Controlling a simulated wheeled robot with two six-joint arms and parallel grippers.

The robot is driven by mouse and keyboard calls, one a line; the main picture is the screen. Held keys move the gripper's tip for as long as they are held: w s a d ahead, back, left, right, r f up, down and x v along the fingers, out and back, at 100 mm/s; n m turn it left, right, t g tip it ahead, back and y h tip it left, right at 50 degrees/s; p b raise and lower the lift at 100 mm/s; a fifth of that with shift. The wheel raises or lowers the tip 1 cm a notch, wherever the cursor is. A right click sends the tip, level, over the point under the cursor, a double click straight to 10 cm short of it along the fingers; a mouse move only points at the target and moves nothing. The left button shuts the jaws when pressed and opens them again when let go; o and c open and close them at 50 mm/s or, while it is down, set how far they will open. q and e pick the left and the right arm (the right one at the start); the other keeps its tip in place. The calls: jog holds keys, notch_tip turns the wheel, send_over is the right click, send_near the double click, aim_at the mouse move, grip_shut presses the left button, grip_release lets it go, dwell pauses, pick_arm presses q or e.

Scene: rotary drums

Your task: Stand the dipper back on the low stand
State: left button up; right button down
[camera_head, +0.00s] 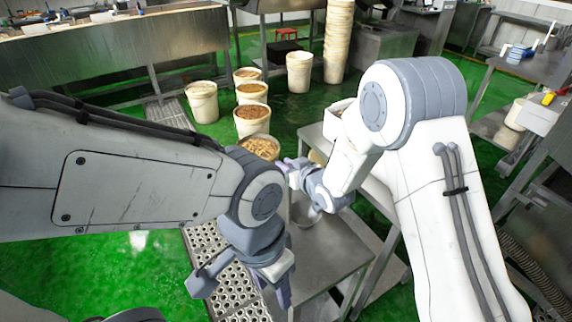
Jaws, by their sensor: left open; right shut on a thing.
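My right gripper (291,170) is near the middle of the view, above the far left part of the low steel stand (330,255). It is shut on the dipper (304,212), whose grey metal cup shows just below the gripper. Most of the dipper's handle is hidden by the gripper and wrist. I cannot tell whether the cup touches the stand top. My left gripper (240,287) is lower in the view, open and empty, in front of the perforated metal grating at the stand's left side.
A bucket of tan pieces (260,146) stands just beyond the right gripper. Several more filled buckets (251,119) stand on the green floor behind it. A perforated metal grating (245,300) lies left of the stand. Steel tables line the left back and right sides.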

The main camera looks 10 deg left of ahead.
jog(key=shift+f+b, duration=0.4)
grip_release()
dwell(0.4)
jog(key=p+v, duration=0.1)
jog(key=v, duration=0.8)
dwell(0.4)
dwell(0.4)
jog(key=s+d+r+g+h, duration=0.1)
jog(key=s+d+g+h, duration=0.1)
jog(key=s, duration=0.8)
jog(key=s+d+r+g+h, duration=0.2)
jog(key=s+g, duration=0.3)
jog(key=s, duration=0.5)
jog(key=s+d+r+g+h, duration=0.1)
jog(key=s+g, duration=0.3)
jog(key=s, duration=0.6)
jog(key=shift+s+d+r+h, duration=0.35)
jog(key=shift+d+h, duration=0.35)
jog(key=shift+h, duration=0.2)
